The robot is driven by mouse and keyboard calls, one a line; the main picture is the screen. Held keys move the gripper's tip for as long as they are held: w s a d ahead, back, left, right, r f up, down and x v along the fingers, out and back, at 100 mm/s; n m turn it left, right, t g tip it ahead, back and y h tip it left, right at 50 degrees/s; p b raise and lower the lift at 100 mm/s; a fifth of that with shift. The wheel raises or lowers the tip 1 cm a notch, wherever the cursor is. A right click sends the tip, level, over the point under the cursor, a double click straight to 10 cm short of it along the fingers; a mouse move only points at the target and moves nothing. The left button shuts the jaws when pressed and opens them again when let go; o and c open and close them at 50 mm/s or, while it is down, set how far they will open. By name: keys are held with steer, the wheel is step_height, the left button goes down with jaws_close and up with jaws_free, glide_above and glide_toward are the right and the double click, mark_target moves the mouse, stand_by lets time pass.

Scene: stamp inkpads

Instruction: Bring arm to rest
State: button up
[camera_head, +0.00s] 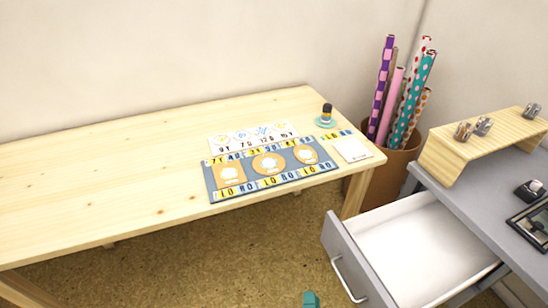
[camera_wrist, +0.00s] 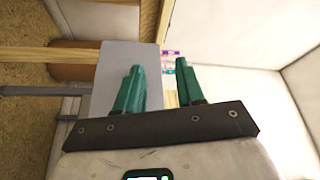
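My gripper (camera_wrist: 159,68) shows in the wrist view with its two teal fingers apart and nothing between them. In the head view only a small teal tip of it (camera_head: 311,299) shows at the bottom edge, below the table; the rest of the arm is out of frame. The gripper is clear of the tabletop things. On the wooden table (camera_head: 100,160) lie a blue printed mat (camera_head: 213,186) and a white printed sheet (camera_head: 240,137). A dark-topped stamp (camera_head: 326,110) stands on a teal round pad (camera_head: 325,123) near the right end.
A white square card (camera_head: 352,149) lies at the table's right corner. A brown bin (camera_head: 397,165) holds several wrapping rolls behind it. A grey desk (camera_head: 480,200) at right has an open white drawer (camera_head: 415,245) jutting out. The table's left part is bare.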

steer(key=s+d+r+n+g+p, duration=0.3)
steer(key=s+d+n+g, duration=0.4)
steer(key=s+d+g, duration=0.2)
steer(key=s+d+r+n+g+y+p, duration=0.1)
steer(key=s+d+r+n+g+p, duration=0.3)
steer(key=s+d+n+g, duration=0.3)
steer(key=s+d+g, duration=0.2)
steer(key=shift+s+d+n, duration=0.25)
steer(key=shift+d+n, duration=0.05)
steer(key=shift+r, duration=0.1)
stand_by(0.5)
